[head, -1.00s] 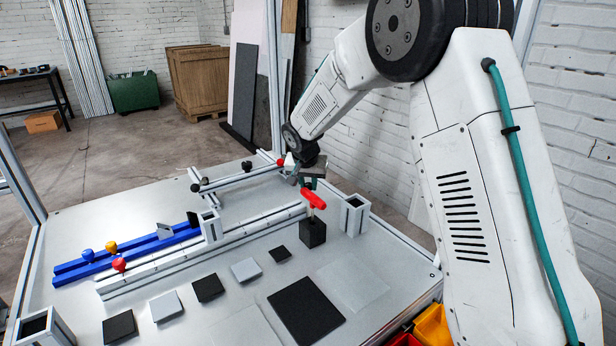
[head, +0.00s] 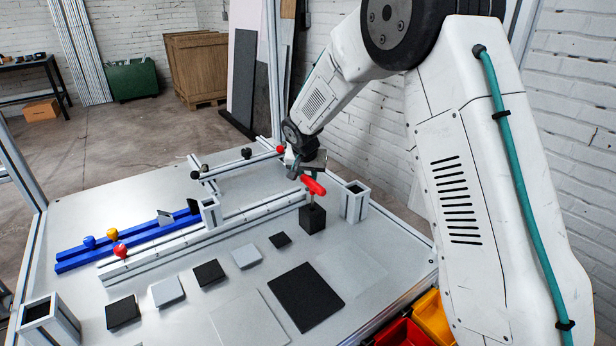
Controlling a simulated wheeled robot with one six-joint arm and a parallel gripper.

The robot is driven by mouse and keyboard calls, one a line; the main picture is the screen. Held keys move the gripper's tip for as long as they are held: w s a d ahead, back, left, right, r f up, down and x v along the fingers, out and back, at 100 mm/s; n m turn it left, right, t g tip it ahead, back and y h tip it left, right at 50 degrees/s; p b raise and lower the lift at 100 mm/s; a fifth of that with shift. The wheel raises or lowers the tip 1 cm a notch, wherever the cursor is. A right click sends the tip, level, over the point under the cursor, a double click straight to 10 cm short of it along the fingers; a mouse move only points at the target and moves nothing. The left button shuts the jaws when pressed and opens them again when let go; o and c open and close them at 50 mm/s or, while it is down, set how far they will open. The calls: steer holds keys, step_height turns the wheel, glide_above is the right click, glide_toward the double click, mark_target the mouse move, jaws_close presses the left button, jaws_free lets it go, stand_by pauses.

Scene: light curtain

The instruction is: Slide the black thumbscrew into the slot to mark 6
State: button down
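A black knob (head: 247,152), which looks like the black thumbscrew, sits on the raised slotted rail (head: 228,164) at the back of the table. A red ball (head: 281,149) is at that rail's right end. A smaller dark knob (head: 195,174) is at its left end. The rail's marks are too small to read. My gripper (head: 297,171) is right of the rail's right end, close to the red handle (head: 313,186) on a black block (head: 312,217). It looks clear of the black knob. Its fingers are small and partly hidden by the arm.
A blue rail (head: 130,245) with blue, orange and red knobs lies at left, beside a long grey rail (head: 170,256). Several dark and pale plates lie in front. Square posts (head: 355,201) stand at right, centre and front left.

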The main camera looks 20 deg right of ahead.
steer(key=shift+s+a, duration=0.2)
steer(key=shift+a, duration=0.5)
steer(key=shift+s+a, duration=0.25)
steer(key=shift+a, duration=0.4)
steer(key=shift+s+a, duration=0.2)
steer(key=shift+a, duration=0.5)
stand_by(1.0)
steer(key=shift+s+a, duration=0.35)
steer(key=shift+a, duration=0.6)
steer(key=shift+s+a, duration=0.3)
steer(key=shift+a, duration=0.6)
steer(key=c, duration=1.1)
jaws_free()
steer(key=shift+c, duration=0.2)
steer(key=w+d+r+v, duration=0.1)
steer(key=w+v, duration=0.1)
steer(key=v, duration=1.2)
steer(key=shift+w+r, duration=0.15)
steer(key=shift+w, duration=0.05)
